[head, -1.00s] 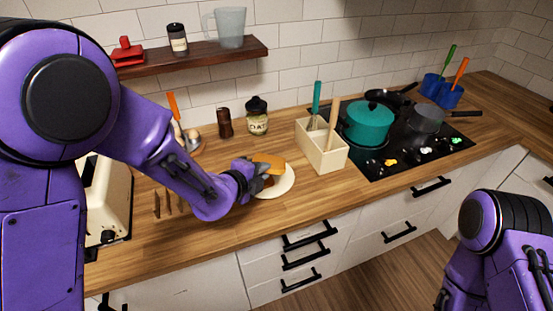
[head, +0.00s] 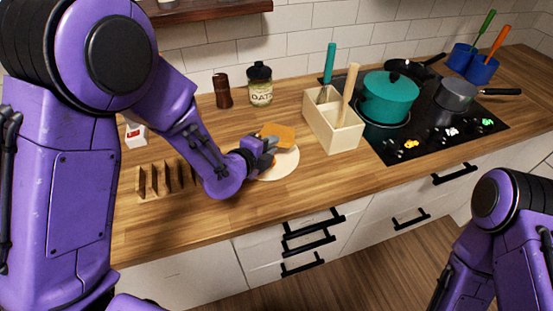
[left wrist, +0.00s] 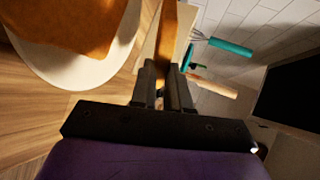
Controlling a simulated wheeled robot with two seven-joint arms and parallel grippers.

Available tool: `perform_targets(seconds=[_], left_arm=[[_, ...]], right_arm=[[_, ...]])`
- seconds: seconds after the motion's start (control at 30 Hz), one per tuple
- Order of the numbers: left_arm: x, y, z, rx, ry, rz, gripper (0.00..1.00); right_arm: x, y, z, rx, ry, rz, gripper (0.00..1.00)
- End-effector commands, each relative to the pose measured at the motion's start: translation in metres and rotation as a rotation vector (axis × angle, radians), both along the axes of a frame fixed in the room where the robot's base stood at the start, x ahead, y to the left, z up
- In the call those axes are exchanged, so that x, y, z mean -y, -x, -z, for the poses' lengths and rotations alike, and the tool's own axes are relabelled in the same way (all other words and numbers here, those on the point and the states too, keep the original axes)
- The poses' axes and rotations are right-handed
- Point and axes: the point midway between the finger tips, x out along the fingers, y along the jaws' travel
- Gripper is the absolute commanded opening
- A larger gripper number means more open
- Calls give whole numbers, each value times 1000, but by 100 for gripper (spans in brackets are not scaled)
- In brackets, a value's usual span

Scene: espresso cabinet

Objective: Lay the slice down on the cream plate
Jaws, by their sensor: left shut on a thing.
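My left gripper (head: 266,150) is shut on an orange-brown slice (head: 278,134) above the cream plate (head: 288,164). In the left wrist view the held slice (left wrist: 170,28) shows edge-on, rising from between the fingers (left wrist: 163,75). That view also shows a browner slice (left wrist: 72,22) lying on the cream plate (left wrist: 85,68), beside the held one. In the head view my gripper hides much of the plate's left side. I cannot tell whether the held slice touches the plate. My right arm shows at the lower right, but its gripper is out of view.
A wooden rack (head: 165,181) stands left of the plate. A cream utensil box (head: 333,129) stands to the right, near the hob with a teal pot (head: 389,97). A jar (head: 260,84) and brown shaker (head: 222,91) stand behind. The counter's front strip is clear.

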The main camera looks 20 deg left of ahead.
Motion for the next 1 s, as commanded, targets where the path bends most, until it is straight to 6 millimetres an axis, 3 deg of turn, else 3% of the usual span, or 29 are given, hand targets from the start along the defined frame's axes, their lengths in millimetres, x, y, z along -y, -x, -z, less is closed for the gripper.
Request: perform_targets(seconds=[0.03,0.1,0.4,0.43,0.5,0.77,1.0], left_arm=[[0,0,16,1,-4,3,0],[1,0,22,2,-5,3,0],[2,0,22,1,-1,4,0],[2,0,22,1,-1,4,19],[2,0,22,1,-1,4,33],[1,1,21,1,-1,4,33],[-7,28,9,1,-3,5,33]], right_arm=[[0,0,17,0,0,0,77],[0,0,23,0,0,0,77],[0,0,22,0,0,0,77],[0,0,23,0,0,0,77],[0,0,22,0,0,0,77],[0,0,22,0,0,0,77],[0,0,15,0,0,0,77]])
